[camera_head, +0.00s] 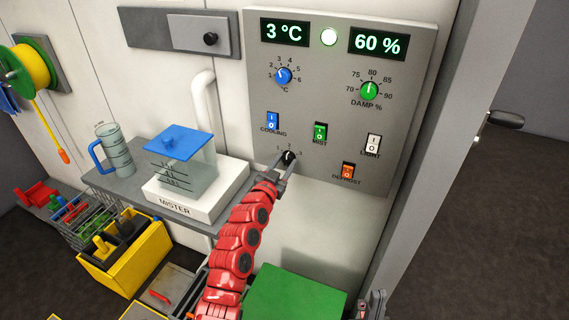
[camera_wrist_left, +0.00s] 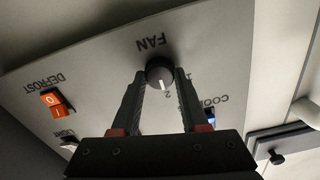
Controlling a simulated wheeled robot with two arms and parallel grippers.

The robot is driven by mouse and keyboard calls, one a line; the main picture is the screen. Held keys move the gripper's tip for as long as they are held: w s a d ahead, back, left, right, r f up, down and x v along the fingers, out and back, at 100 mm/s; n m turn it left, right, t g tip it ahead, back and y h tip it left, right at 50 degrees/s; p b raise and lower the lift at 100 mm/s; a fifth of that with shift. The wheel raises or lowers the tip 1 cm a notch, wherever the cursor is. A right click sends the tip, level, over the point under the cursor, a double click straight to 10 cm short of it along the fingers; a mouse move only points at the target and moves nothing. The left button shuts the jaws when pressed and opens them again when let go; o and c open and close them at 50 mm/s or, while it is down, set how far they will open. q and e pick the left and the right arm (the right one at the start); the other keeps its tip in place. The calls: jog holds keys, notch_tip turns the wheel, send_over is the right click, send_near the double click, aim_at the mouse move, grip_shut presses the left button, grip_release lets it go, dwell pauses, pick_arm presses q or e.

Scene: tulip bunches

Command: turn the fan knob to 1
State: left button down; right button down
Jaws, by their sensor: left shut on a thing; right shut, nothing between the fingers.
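The black fan knob (camera_head: 289,157) sits low on the grey control panel, under the small numbers 1, 2 and 3. In the left wrist view the knob (camera_wrist_left: 160,73) appears upside down below the word FAN, its white mark pointing down, roughly toward the 2. My left gripper (camera_head: 281,168) reaches up to the panel, and its fingers (camera_wrist_left: 158,85) are shut on the knob, one on each side. The 3 is hidden by a finger in the wrist view. My right gripper (camera_head: 376,304) shows partly at the bottom edge, shut and away from the panel.
Cooling (camera_head: 273,121), mist (camera_head: 320,132), light (camera_head: 373,144) and defrost (camera_head: 348,171) switches surround the knob. The blue temperature dial (camera_head: 283,75) and green damp dial (camera_head: 369,90) are above. A white mister (camera_head: 205,204) stands left of my left arm; a green box (camera_head: 297,294) is below.

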pick_arm(q)
jog(key=shift+n, duration=0.4)
jog(key=shift+f+n+b, duration=0.1)
jog(key=shift+n+b, duration=0.25)
jog(key=shift+n, duration=0.55)
jog(key=n, duration=0.2)
jog(key=shift+n, duration=0.4)
jog(key=n, duration=0.3)
jog(key=shift+n, duration=1.8)
jog(key=shift+c, duration=2.1)
grip_release()
